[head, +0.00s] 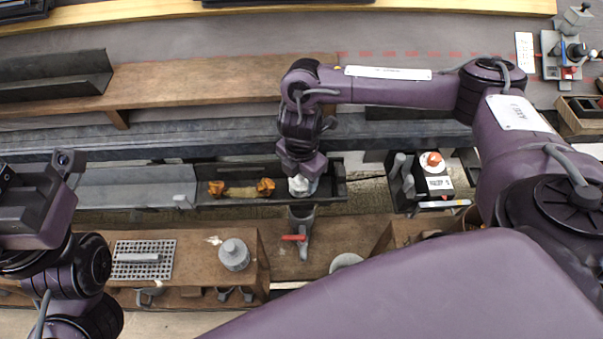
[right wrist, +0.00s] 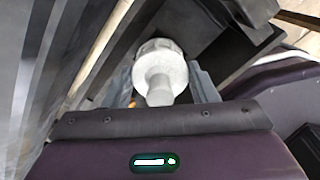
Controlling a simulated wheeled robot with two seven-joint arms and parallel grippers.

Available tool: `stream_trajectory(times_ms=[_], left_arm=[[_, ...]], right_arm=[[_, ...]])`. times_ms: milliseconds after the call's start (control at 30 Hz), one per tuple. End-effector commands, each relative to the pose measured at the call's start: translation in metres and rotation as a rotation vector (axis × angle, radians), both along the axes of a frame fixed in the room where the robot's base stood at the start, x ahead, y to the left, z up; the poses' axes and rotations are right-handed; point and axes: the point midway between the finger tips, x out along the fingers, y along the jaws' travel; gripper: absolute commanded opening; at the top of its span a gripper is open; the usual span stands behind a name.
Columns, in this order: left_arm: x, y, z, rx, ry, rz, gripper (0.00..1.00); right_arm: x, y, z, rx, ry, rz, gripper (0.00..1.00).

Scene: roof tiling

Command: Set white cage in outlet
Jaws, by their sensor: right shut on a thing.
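The white cage (head: 302,186) is held by my right gripper (head: 301,175) over the right end of the dark gutter trough. In the right wrist view the cage (right wrist: 160,55) is a pale ribbed round piece with a narrow stem toward me, between the two fingers of my right gripper (right wrist: 160,92). The outlet's opening is hidden under the cage and gripper; I cannot tell whether the cage touches it. A grey funnel-like piece (head: 301,214) shows just below the trough. My left gripper (head: 30,200) is at the left edge; its fingers cannot be made out.
Orange-brown clumps (head: 240,189) lie in the trough (head: 335,190) left of the cage. A lower bench holds a perforated tray (head: 128,248) and a grey canister (head: 234,255). A red-handled tool (head: 294,237) is below.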

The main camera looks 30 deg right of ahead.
Motion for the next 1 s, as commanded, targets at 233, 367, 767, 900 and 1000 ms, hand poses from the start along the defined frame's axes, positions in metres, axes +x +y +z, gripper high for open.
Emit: stream_trajectory(times_ms=[233,367,767,900,1000], left_arm=[[0.0000,0.0000,0.0001,0.000,0.000,0.000,0.36],[0.0000,0.0000,0.0001,0.000,0.000,0.000,0.36],[-0.0002,-0.0001,0.0056,0.000,0.000,-0.001,0.36],[-0.0002,-0.0001,0.0082,0.000,0.000,-0.001,0.36],[-0.0002,-0.0002,0.0087,0.000,0.000,-0.001,0.36]], right_arm=[[0.0001,0.0000,0.0001,0.000,0.000,0.000,0.31],[0.0001,0.0000,0.0001,0.000,0.000,0.000,0.31],[0.0001,-0.0005,0.0014,0.001,0.001,0.000,0.31],[0.0003,-0.0009,0.0015,0.001,0.001,0.000,0.31],[0.0004,-0.0009,0.0010,0.000,0.000,0.000,0.31]])
